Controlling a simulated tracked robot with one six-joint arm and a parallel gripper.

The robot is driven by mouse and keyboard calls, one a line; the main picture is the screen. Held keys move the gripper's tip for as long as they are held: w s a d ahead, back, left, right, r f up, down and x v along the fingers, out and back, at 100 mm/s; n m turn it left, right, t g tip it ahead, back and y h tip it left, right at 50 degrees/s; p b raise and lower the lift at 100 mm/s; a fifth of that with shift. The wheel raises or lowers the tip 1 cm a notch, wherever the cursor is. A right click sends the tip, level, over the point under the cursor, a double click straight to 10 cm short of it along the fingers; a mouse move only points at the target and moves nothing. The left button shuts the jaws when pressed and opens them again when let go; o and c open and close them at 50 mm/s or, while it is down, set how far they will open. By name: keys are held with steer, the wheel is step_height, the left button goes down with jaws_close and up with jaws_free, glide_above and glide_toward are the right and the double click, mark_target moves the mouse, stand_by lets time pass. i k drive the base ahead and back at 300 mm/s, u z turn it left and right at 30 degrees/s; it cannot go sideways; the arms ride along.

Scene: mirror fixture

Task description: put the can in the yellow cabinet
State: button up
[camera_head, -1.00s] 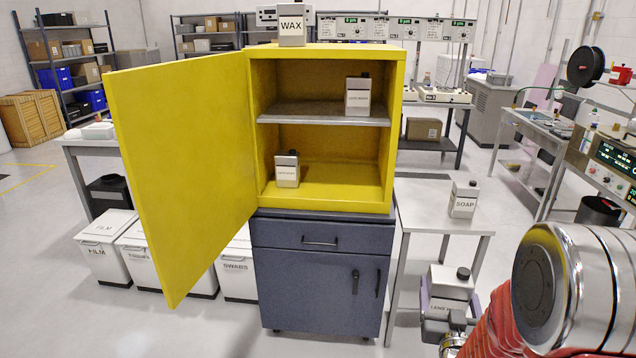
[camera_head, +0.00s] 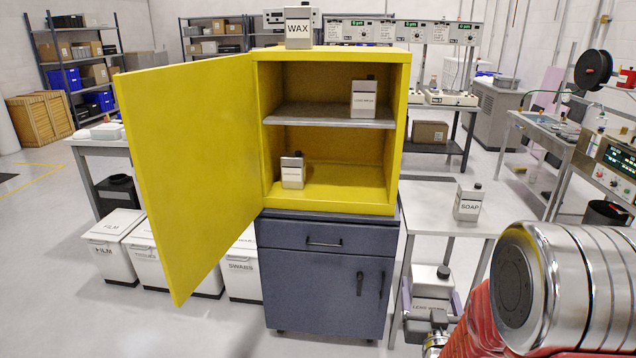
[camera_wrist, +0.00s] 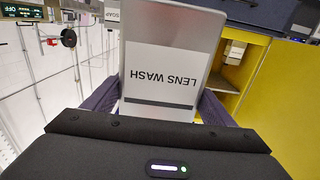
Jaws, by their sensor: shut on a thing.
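A pale grey-white can labelled LENS WASH (camera_head: 432,288), with a black cap, is held in my gripper (camera_head: 431,300) at the lower right of the head view. The can (camera_wrist: 170,72) fills the middle of the wrist view, its label upside down, between my purple fingers. The yellow cabinet (camera_head: 404,120) stands left of my gripper, its door (camera_head: 190,165) swung wide open to the left. Inside, one small can (camera_head: 365,100) stands on the grey shelf (camera_head: 325,117) and another (camera_head: 292,172) on the cabinet floor. My gripper is outside and below the cabinet opening.
The cabinet sits on a dark blue drawer unit (camera_head: 322,290). A WAX can (camera_head: 298,28) stands on top. A side table (camera_head: 420,210) with a SOAP can (camera_head: 468,203) is right of the cabinet, close to my gripper. The shelf and cabinet floor have bare room.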

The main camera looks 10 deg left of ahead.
mark_target(351, 191)
steer(key=z, duration=2.15)
steer(key=i, duration=0.1)
steer(key=u, duration=3.35)
steer(key=i, duration=1)
steer(key=z, duration=0.05)
